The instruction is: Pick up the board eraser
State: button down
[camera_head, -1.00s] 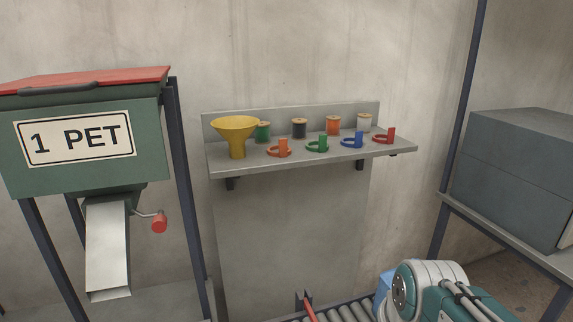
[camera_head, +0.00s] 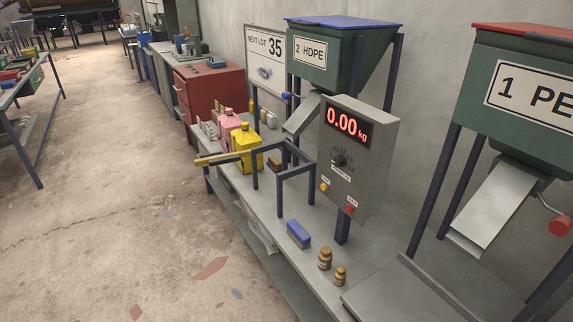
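A blue block (camera_head: 298,234) shaped like a board eraser, with a darker lower part, lies on the grey bench (camera_head: 268,212). It is in front of the scale display box (camera_head: 358,160), left of two brass weights (camera_head: 325,259). A smaller blue item (camera_head: 286,96) shows at the lower right corner of the whiteboard (camera_head: 265,60) reading NEXT LOT 35; I cannot tell what it is. My gripper is not in view.
A dark frame with a yellow bar (camera_head: 222,158) stands on the bench, by yellow (camera_head: 243,150) and pink (camera_head: 228,126) jugs. The concrete floor (camera_head: 130,190) to the left is mostly open.

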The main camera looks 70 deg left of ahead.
aim_at(273, 163)
jog(key=u, duration=2.65)
